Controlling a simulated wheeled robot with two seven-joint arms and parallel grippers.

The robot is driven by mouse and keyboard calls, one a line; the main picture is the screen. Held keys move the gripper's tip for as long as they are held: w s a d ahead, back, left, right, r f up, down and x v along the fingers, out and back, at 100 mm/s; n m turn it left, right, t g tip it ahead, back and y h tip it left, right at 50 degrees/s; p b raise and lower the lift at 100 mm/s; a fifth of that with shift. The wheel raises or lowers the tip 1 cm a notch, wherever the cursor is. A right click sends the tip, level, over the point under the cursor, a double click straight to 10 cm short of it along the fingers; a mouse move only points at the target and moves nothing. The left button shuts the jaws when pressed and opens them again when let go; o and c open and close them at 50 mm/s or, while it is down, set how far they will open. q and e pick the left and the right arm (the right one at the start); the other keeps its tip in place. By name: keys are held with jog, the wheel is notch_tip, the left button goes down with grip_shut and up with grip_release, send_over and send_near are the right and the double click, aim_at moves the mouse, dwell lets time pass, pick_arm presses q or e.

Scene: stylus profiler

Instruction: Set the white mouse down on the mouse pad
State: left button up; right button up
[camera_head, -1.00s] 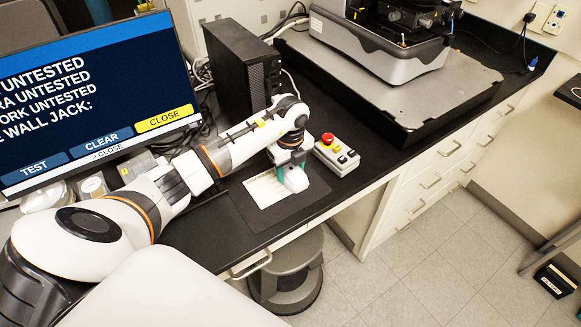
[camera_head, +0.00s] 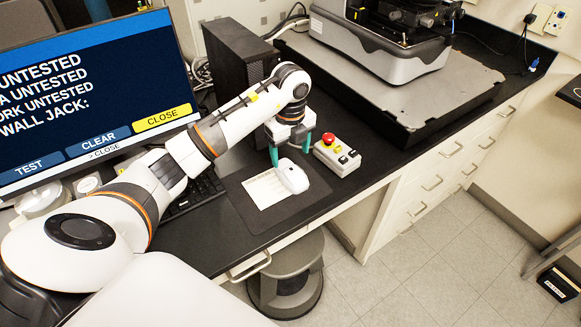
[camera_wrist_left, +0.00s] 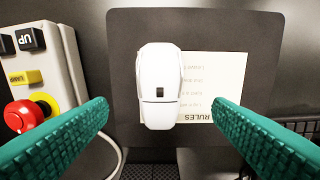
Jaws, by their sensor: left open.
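The white mouse (camera_head: 291,176) rests on the dark mouse pad (camera_head: 250,207), toward its right part, partly over a printed paper sheet (camera_head: 262,191). In the left wrist view the mouse (camera_wrist_left: 160,85) lies on the pad (camera_wrist_left: 130,40), between and beyond the fingertips. My left gripper (camera_head: 290,154) is open and empty, with its teal fingers apart, just behind and above the mouse. In the left wrist view its two fingers (camera_wrist_left: 160,110) stand wide to either side of the mouse without visible contact. My right gripper is not in view.
A control box with a red button (camera_head: 337,155) stands just right of the pad. A keyboard (camera_head: 193,196) is on the left, below a large monitor (camera_head: 95,95). A black computer tower (camera_head: 238,72) stands behind, and an instrument on a grey platform (camera_head: 400,80) fills the back right.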

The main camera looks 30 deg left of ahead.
aim_at(290, 169)
pick_arm(q)
notch_tip(290, 169, up, 5)
jog(key=shift+r, duration=0.15)
dwell(0.6)
